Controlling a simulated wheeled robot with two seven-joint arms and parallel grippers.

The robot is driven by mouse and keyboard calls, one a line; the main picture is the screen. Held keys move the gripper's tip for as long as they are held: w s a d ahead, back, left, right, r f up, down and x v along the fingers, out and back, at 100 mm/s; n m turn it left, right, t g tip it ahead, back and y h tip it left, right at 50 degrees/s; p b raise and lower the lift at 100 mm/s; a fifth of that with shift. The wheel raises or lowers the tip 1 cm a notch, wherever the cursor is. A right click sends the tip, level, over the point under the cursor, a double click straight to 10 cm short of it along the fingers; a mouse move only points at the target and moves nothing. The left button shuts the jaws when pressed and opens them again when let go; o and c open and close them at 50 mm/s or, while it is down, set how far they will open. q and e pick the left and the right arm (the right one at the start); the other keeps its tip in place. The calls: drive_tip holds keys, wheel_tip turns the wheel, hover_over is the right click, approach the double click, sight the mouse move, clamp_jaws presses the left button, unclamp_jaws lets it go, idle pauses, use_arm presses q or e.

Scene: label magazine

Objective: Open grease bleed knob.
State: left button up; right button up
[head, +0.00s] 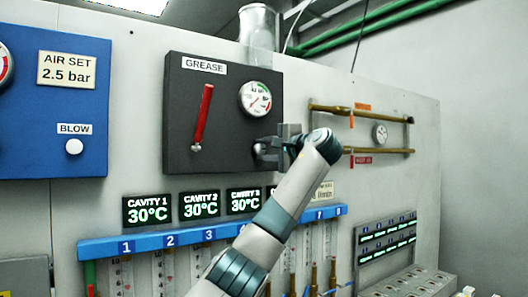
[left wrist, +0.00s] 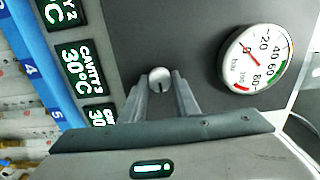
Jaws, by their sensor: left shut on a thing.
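The dark grey GREASE box (head: 222,130) is on the wall panel. It carries a red lever (head: 203,115) at its left and a round gauge (head: 255,98) at its upper right. In the left wrist view, a small round silver knob (left wrist: 160,78) with a dark slot line sits between my fingertips. My left gripper (head: 266,149) is at the box's lower right, below the gauge, and is shut on this grease bleed knob. In the head view the gripper mostly hides the knob. The gauge also shows in the left wrist view (left wrist: 256,60). My right gripper is not in view.
A blue AIR SET panel (head: 50,110) with a white BLOW knob (head: 74,146) is at the left. CAVITY displays (head: 199,204) and a blue numbered rail (head: 140,244) lie below the box. Brass pipes (head: 375,151) run at the right.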

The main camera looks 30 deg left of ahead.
use_arm(q)
drive_tip(key=shift+m, duration=0.3)
drive_tip(key=o, duration=1)
drive_tip(key=shift+w+d, duration=0.1)
